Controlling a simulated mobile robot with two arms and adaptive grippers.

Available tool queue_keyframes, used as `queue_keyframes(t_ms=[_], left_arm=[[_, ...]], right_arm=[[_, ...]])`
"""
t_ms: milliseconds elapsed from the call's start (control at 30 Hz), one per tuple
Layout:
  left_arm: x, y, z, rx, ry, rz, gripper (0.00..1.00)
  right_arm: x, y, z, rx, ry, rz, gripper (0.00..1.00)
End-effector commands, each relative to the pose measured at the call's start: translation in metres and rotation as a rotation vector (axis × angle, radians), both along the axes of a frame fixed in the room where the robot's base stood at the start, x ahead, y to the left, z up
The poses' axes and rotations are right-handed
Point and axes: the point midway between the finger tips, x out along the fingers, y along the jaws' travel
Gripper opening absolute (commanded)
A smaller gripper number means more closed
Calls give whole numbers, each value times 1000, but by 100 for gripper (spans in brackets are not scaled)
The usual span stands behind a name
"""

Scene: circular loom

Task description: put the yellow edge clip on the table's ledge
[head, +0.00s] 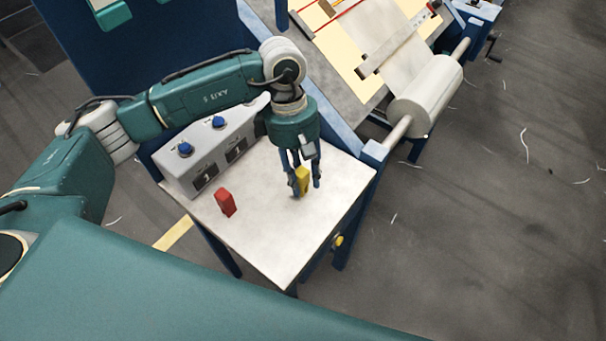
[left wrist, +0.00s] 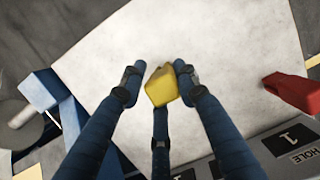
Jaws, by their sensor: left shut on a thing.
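The yellow edge clip (head: 302,180) is a small block held between the fingers of my left gripper (head: 307,187). In the left wrist view the clip (left wrist: 162,86) sits between the blue fingertips (left wrist: 158,92), slightly tilted. The left gripper points down over the right part of a pale grey tabletop (head: 275,243). I cannot tell whether the clip touches the top or hangs just above it. No separate ledge can be made out clearly. My right gripper is not in view.
A red clip (head: 225,202) stands on the tabletop left of the gripper. A grey control box (head: 205,160) with blue buttons lines the back edge. The loom with its white roller (head: 425,95) stands to the right. The front of the tabletop is clear.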

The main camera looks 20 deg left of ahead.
Motion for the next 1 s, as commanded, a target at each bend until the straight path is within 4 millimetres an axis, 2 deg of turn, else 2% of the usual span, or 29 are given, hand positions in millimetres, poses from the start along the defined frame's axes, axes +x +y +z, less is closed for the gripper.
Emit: queue_keyframes(t_ms=[100,267,300,367,400,767,867,1000], left_arm=[[0,0,-4,0,0,0,0],[0,0,-8,0,0,0,0],[0,0,-6,0,0,0,39],[0,0,-6,0,0,0,51],[0,0,-6,0,0,0,53],[1,1,0,1,-1,0,53],[4,3,14,0,-4,1,53],[8,9,43,-1,-5,1,53]], right_arm=[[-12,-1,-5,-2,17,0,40],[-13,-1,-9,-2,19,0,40],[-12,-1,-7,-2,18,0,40],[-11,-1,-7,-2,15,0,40],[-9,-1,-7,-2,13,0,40],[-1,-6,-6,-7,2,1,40],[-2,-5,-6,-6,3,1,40],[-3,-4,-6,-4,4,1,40]])
